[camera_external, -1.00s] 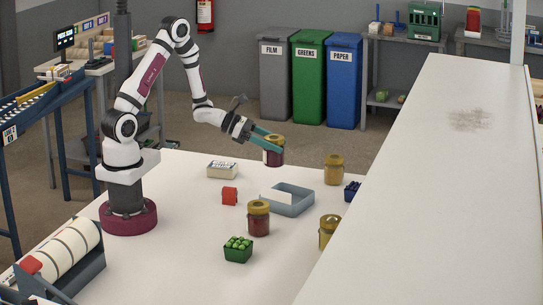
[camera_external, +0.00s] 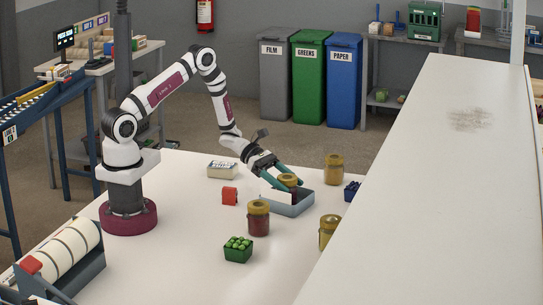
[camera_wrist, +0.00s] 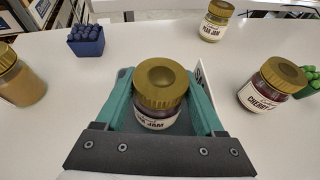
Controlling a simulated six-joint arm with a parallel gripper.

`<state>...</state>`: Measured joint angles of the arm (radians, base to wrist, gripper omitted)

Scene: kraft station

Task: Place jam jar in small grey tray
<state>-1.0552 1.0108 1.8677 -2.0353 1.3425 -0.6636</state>
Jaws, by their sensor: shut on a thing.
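My gripper (camera_external: 284,178) is shut on a jam jar (camera_external: 289,181) with a dark red body and a gold lid. The jar also shows in the wrist view (camera_wrist: 160,92), upright between the teal fingers, its label partly reading "jam". The small grey tray (camera_external: 293,209) stands on the white table, and the jar is at or inside its walls. I cannot tell whether the jar touches the tray floor. In the wrist view the tray is mostly hidden behind the gripper and jar.
A cherry jam jar (camera_external: 258,219) stands in front of the tray. Yellow-bodied jars stand behind (camera_external: 334,168) and at the right front (camera_external: 328,230).

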